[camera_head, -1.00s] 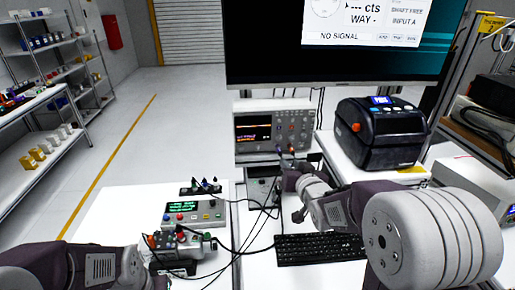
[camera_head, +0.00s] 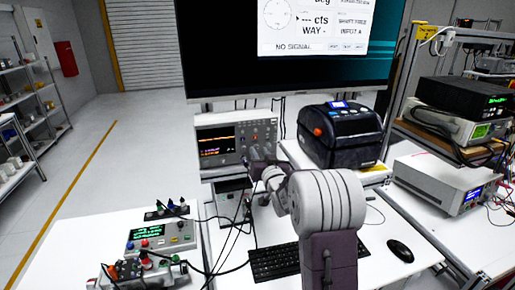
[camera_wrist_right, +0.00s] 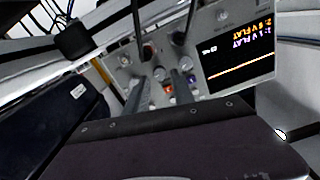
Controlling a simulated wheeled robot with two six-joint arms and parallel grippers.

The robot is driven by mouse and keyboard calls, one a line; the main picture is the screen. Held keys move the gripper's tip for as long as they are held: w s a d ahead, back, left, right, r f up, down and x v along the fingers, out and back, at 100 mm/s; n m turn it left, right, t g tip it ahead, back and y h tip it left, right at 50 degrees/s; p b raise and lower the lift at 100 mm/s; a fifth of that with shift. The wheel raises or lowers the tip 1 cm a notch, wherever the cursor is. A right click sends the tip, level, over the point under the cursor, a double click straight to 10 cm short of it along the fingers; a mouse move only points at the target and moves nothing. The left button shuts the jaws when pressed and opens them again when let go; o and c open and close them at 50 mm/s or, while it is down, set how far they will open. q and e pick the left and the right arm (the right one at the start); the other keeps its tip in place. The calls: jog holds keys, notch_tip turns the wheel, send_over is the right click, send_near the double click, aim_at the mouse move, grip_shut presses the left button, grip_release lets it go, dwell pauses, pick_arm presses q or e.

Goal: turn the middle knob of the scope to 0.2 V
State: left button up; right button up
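The scope (camera_head: 236,137) stands on a shelf below the big monitor, its lit screen on the left and knobs on the right of its front. My right gripper (camera_head: 254,162) is at the scope's lower right front; my wrist hides part of the panel. In the right wrist view the gripper (camera_wrist_right: 160,88) has its two grey fingers apart, pointing at the panel. Small knobs (camera_wrist_right: 160,73) show between and beyond the fingertips; I cannot tell whether a finger touches one. My left gripper is out of view.
A dark label printer (camera_head: 340,135) stands right of the scope. A keyboard (camera_head: 275,262) and mouse (camera_head: 400,251) lie on the white table. A control box with a green display (camera_head: 160,237) and loose black cables are at the left. Bench instruments (camera_head: 440,180) stand at the far right.

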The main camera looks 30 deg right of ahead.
jog(key=shift+x, duration=1)
jog(key=shift+a, duration=0.1)
grip_shut()
jog(key=shift+f+n+b, duration=0.2)
jog(key=shift+n+b, duration=0.3)
jog(key=shift+b, duration=0.15)
jog(key=n+b, duration=0.7)
jog(key=b, duration=0.1)
jog(key=shift+n, duration=0.3)
jog(key=shift+r+n+b, duration=0.1)
jog(key=shift+n+b, duration=1.5)
jog(key=shift+b, duration=0.05)
